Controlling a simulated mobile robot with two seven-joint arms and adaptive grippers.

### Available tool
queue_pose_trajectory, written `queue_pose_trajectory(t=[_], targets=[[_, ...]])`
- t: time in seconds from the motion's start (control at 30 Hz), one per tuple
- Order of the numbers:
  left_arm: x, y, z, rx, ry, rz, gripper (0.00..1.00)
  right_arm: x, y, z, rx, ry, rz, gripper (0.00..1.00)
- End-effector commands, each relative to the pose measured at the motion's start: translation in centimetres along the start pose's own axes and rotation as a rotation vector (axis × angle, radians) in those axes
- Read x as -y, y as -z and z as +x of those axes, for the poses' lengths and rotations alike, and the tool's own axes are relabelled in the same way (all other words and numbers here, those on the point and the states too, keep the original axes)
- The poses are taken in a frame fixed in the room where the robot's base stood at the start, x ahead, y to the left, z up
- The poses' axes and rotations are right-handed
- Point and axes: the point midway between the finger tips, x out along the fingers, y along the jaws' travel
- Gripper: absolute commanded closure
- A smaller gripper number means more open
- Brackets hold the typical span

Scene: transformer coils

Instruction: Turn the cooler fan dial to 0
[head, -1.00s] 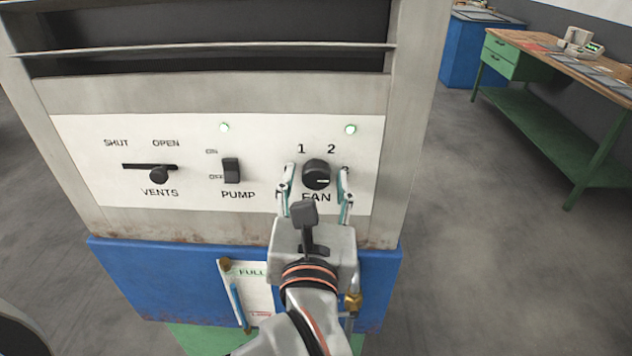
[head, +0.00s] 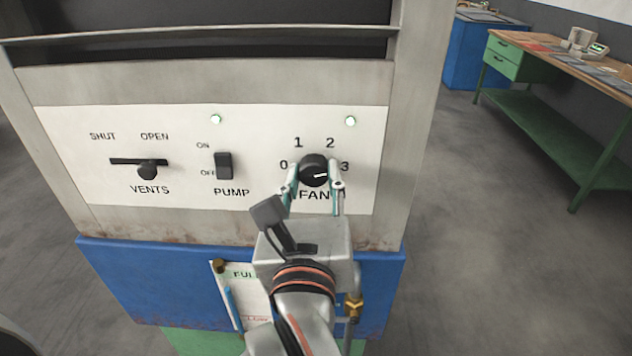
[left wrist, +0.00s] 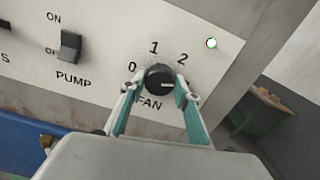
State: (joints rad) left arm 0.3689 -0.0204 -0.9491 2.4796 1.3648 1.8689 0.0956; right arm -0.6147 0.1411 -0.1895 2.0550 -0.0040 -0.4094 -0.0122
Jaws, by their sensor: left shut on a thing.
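The fan dial (head: 314,170) is a round black knob with a white pointer line, on the cooler's white panel, with 0, 1, 2 and 3 around it. Its pointer is toward the 3 on the right in the head view. My left gripper (head: 314,182) is shut on the dial, one finger on each side. The dial also shows between the fingers in the left wrist view (left wrist: 160,80), where the 3 is hidden. My right gripper is not in view.
Left of the dial are the pump switch (head: 223,165) and the vents slider (head: 147,170). Two lit green lamps (head: 216,119) (head: 350,121) sit above. A green workbench (head: 560,120) stands back right, with open floor between.

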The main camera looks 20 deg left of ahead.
Motion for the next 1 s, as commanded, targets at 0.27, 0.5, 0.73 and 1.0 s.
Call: queue_pose_trajectory(t=[0.27,0.5,0.73,1.0], targets=[[-0.1,0.3,0.1,-0.002,-0.002,-0.265,0.9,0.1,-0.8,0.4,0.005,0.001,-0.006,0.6],[-0.1,0.0,0.0,0.0,-0.001,-0.492,0.9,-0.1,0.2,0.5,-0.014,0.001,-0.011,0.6],[-0.1,0.0,0.0,0.0,0.0,-0.71,0.9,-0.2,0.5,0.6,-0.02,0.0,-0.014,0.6],[-0.1,0.0,0.0,0.0,0.001,-0.966,0.9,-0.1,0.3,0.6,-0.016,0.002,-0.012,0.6]])
